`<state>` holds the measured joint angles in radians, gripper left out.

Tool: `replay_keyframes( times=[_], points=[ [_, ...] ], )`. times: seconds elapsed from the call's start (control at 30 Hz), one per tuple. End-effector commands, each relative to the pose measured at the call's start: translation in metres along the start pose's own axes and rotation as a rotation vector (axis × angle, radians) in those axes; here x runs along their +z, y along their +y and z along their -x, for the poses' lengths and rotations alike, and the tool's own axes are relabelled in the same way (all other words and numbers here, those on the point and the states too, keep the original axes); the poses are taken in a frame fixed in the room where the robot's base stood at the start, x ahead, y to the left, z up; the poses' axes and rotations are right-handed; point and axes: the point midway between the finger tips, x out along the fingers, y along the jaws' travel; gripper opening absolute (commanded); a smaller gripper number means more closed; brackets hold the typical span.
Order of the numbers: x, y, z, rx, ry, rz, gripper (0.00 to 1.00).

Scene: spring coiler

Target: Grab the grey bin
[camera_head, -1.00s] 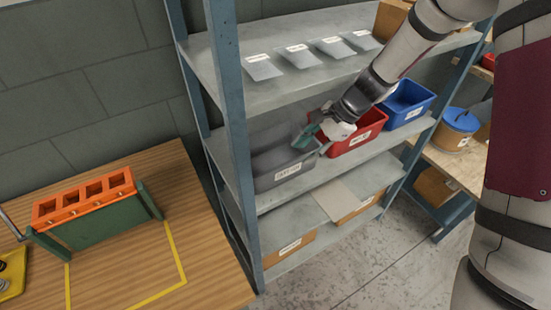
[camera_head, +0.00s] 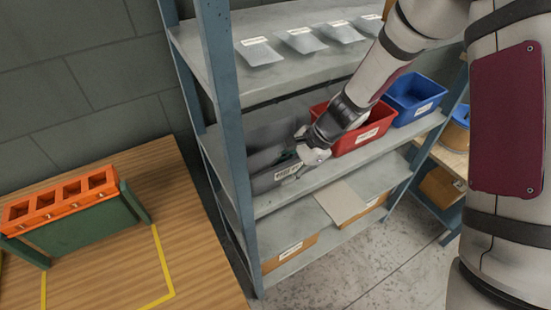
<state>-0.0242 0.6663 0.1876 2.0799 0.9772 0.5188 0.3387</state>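The grey bin (camera_head: 262,181) stands on the middle shelf of the blue-framed rack, left of the red bin. A white label shows on its front. My gripper (camera_head: 292,160) is at the bin's front right, around its upper rim. A bit of green fingertip shows at the bin's inner side. My wrist and gripper body hide the bin's right end. The finger gap is too small and covered to tell whether the fingers are closed on the rim.
A red bin (camera_head: 374,133) and a blue bin (camera_head: 417,97) stand to the right on the same shelf. The upper shelf (camera_head: 245,85), with several labelled grey packets, runs above. A rack post (camera_head: 236,150) stands close left. A wooden table (camera_head: 110,265) holds an orange-topped rack (camera_head: 75,215).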

Motion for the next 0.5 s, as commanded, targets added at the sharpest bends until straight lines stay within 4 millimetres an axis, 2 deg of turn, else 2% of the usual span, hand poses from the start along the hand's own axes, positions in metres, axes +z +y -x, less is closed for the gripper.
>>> replay_keyframes(
  times=[0.13, 0.17, 0.3, 0.5],
  points=[
    [0.0009, 0.0002, 0.0010, 0.000, 0.000, 0.000, 0.35],
    [0.0009, 0.0002, 0.0010, 0.000, 0.000, 0.000, 0.31],
    [0.0008, 0.0002, 0.0011, 0.000, 0.000, 0.000, 0.00],
    [0.0008, 0.0001, 0.0012, 0.000, 0.000, 0.000, 0.00]
  ],
)
